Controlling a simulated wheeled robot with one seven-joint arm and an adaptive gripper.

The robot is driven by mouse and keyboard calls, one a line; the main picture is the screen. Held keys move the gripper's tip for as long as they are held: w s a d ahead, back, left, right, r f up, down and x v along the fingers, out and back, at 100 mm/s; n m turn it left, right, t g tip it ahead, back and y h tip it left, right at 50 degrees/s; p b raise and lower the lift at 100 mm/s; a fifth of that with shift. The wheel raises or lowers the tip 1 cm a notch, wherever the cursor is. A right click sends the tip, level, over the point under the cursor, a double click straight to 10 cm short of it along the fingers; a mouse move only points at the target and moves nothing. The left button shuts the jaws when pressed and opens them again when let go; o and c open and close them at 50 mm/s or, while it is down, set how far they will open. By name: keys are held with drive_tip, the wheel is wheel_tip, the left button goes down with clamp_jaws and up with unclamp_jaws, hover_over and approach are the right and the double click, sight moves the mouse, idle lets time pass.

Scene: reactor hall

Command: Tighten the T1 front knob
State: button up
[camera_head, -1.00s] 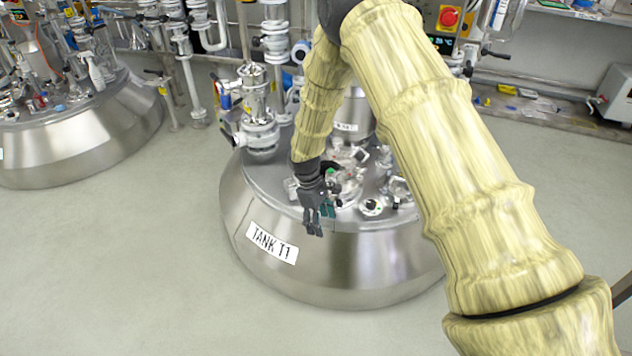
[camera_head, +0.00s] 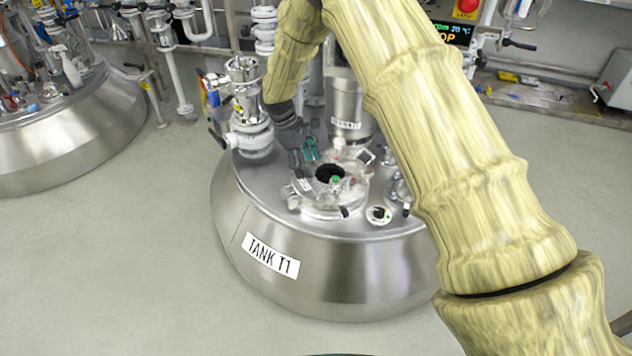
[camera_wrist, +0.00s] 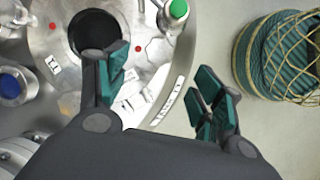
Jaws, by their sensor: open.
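Tank T1 (camera_head: 330,270) is a steel vessel with a TANK T1 label on its front. A round hatch (camera_head: 322,207) with a dark opening sits on its top, with small fittings around its rim. I cannot tell for sure which fitting is the front knob. My gripper (camera_head: 303,155) is open and empty above the hatch's back left side. In the wrist view my gripper (camera_wrist: 162,72) has its fingers spread, and one finger partly covers the hatch.
A valve assembly (camera_head: 247,110) stands at the tank's back left, and a steel cylinder (camera_head: 347,105) stands behind the hatch. A round white-rimmed fitting (camera_head: 379,215) is right of the hatch. Another tank (camera_head: 75,135) is at left.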

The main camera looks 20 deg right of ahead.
sight(320, 187)
drive_tip(key=x, duration=0.9)
drive_tip(key=shift+d, duration=0.1)
drive_tip(key=c, duration=1)
